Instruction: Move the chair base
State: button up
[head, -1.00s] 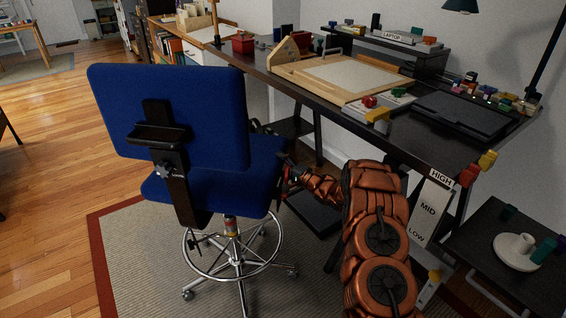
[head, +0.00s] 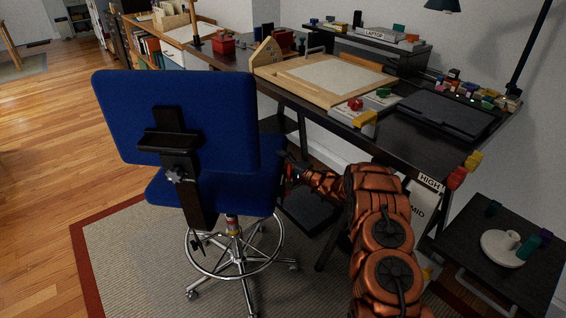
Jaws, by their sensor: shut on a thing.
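The blue drafting chair (head: 175,115) stands on the rug at left centre, with its back toward me. Its chair base (head: 238,262) has chrome legs on casters and a round foot ring, and stands upright on the rug. My arm reaches in from the lower right. My gripper (head: 287,172) is at the right side of the chair, by the seat edge. It is shut on the chair there; its fingertips are small and partly hidden against the dark parts, so the exact part held is unclear.
The black desk (head: 400,150) stands to the right and behind the chair, carrying a wooden drawing board (head: 322,76). Wood floor (head: 45,140) is open at left.

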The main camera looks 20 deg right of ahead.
jog(key=shift+d, duration=0.15)
jog(key=o, duration=1.6)
jog(key=shift+o, duration=0.8)
